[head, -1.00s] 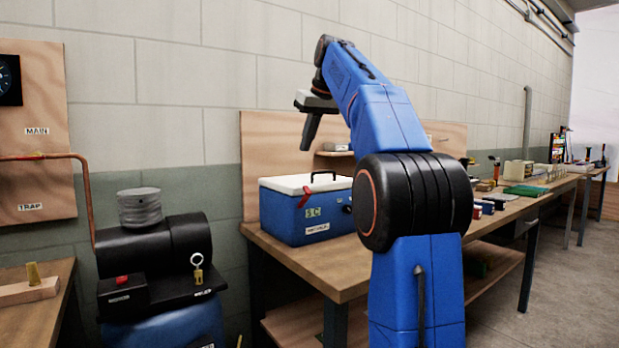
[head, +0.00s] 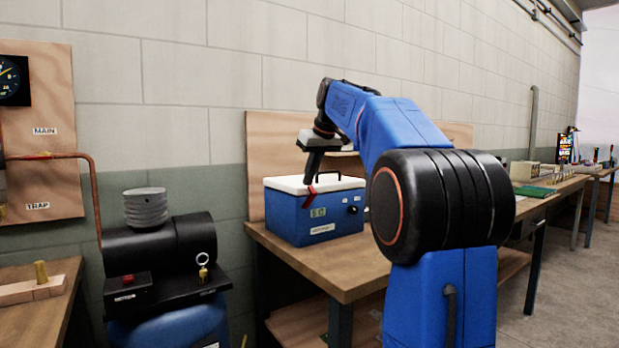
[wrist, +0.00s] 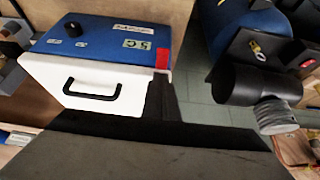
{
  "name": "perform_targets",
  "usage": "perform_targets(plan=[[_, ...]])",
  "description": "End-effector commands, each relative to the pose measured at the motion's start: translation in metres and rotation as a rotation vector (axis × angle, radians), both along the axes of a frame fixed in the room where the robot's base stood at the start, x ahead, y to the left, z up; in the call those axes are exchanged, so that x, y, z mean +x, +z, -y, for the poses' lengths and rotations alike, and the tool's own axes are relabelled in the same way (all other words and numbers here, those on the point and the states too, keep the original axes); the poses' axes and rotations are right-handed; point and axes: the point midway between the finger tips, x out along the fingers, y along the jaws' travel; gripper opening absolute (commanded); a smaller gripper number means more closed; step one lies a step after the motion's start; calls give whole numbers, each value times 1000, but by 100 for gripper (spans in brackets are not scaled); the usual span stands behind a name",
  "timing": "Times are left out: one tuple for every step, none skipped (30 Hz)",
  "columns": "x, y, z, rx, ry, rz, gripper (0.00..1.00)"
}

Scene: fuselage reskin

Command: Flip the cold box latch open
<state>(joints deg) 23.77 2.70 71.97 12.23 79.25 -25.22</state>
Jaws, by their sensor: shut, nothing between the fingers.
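The cold box (head: 290,217) is blue with a white lid (head: 330,184) and stands on the wooden bench. Its red latch (head: 308,197) is on the front near the lid's edge; in the wrist view the latch (wrist: 162,57) shows as a red tab by the corner of the box. My gripper (head: 311,182) is shut and empty, pointing down, with its tip right at the latch. I cannot tell for certain whether it touches. In the wrist view the dark fingers (wrist: 163,97) end beside the red tab. The lid's black handle (wrist: 92,91) lies in the wrist view.
The bench top (head: 340,265) in front of the box is bare. A black compressor (head: 160,250) with a brass padlock-like tag (head: 203,270) stands left of the bench. A wooden back panel (head: 258,150) rises behind the box. More benches run off to the right.

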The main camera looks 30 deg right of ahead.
Motion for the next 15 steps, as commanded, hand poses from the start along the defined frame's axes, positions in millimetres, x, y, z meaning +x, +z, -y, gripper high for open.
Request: perform_targets(plan=[[0,0,0,0,0,0,0],[0,-1,0,0,0,0,0],[0,-1,0,0,0,0,0],[0,-1,0,0,0,0,0],[0,-1,0,0,0,0,0],[0,-1,0,0,0,0,0],[0,-1,0,0,0,0,0],[0,-1,0,0,0,0,0],[0,-1,0,0,0,0,0],[-1,-1,0,0,0,1,0],[-1,-1,0,0,0,5,0],[-2,-1,0,1,0,11,0],[-3,-2,0,2,1,18,0],[-4,-2,0,3,1,28,0],[-6,-2,0,4,1,44,0]])
